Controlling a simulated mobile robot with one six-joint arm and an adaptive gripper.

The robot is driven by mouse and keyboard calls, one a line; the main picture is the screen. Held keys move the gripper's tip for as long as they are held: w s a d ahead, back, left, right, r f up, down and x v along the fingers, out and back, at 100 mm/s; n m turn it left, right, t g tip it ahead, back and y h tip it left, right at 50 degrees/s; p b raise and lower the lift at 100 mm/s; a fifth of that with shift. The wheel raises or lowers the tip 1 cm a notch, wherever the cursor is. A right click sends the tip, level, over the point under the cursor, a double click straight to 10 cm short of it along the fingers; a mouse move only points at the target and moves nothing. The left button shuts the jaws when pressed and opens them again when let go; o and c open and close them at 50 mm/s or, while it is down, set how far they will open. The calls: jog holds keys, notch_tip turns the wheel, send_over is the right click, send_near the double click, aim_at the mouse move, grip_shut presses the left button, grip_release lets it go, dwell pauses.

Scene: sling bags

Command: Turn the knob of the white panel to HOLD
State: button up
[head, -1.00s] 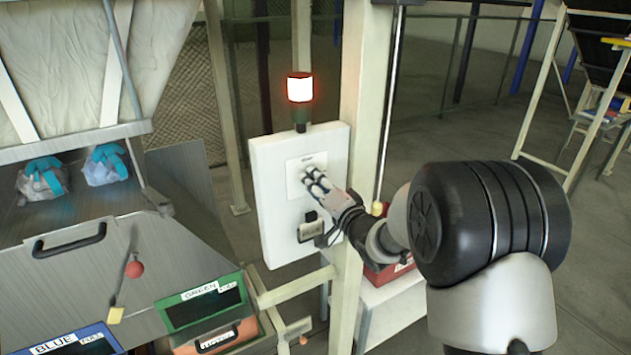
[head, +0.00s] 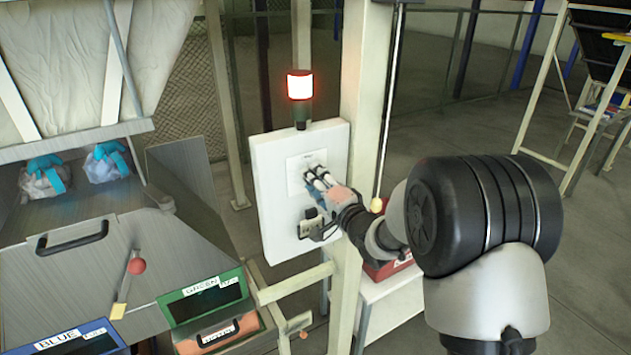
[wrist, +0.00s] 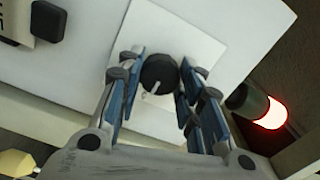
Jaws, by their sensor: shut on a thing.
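The white panel (head: 270,205) is fixed to a pale post, with a lighter square plate (head: 293,164) on its upper part. In the wrist view the round black knob (wrist: 158,72) sits on that plate (wrist: 195,45), its pale pointer line toward the lower left of the picture. My gripper (head: 316,178) reaches the panel from the right. In the wrist view its blue-padded fingers stand on both sides of the knob, shut on it. The knob is hidden by the fingers in the head view. I cannot read any HOLD mark.
A lit red-white lamp (head: 300,86) tops the panel. A dark fitting (head: 311,222) sits below the plate, close under my gripper. The post (head: 363,110) stands just behind the panel. Green (head: 205,300) and blue (head: 85,340) bins are at lower left.

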jog(key=o, duration=1.1)
jog(key=shift+c, duration=0.2)
jog(key=v, duration=1.2)
